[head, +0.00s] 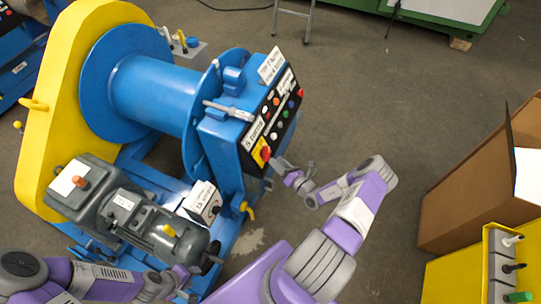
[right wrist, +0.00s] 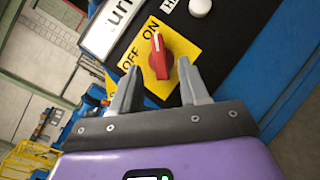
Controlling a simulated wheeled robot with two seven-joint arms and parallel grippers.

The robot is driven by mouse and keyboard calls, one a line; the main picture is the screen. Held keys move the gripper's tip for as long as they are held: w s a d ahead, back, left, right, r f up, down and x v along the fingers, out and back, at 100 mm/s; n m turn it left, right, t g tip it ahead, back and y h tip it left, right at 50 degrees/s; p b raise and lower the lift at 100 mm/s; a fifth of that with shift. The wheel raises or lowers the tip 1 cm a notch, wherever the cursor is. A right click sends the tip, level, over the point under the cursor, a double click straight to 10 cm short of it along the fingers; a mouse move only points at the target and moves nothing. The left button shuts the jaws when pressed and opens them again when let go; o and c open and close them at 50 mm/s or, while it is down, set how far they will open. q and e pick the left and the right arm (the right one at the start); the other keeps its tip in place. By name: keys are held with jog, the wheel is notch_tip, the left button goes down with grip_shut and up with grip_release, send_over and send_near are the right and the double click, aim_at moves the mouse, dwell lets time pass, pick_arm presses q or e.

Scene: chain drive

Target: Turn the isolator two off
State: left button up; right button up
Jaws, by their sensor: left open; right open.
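A red rotary isolator knob (head: 265,153) sits on a yellow plate at the lower end of the blue machine's control panel. In the right wrist view the knob (right wrist: 159,57) is close, and its white mark points toward ON; OFF is to the left. I cannot read which isolator number it is. My right gripper (head: 277,170) is open just in front of the panel; in the right wrist view its fingers (right wrist: 157,88) stand apart, one either side below the knob, with nothing between them. My left gripper (head: 188,274) is low beside the grey motor, open, partly hard to make out.
The panel (head: 281,105) carries several other buttons and labels. The blue drum (head: 150,88) and yellow guard (head: 55,110) stand left, the grey motor (head: 130,215) below. A cardboard box (head: 465,185) and yellow unit (head: 450,280) stand right.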

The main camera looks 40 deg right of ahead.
aim_at(269, 155)
jog(key=w, duration=0.5)
jog(key=shift+a, duration=0.25)
jog(key=shift+b, duration=0.3)
grip_shut()
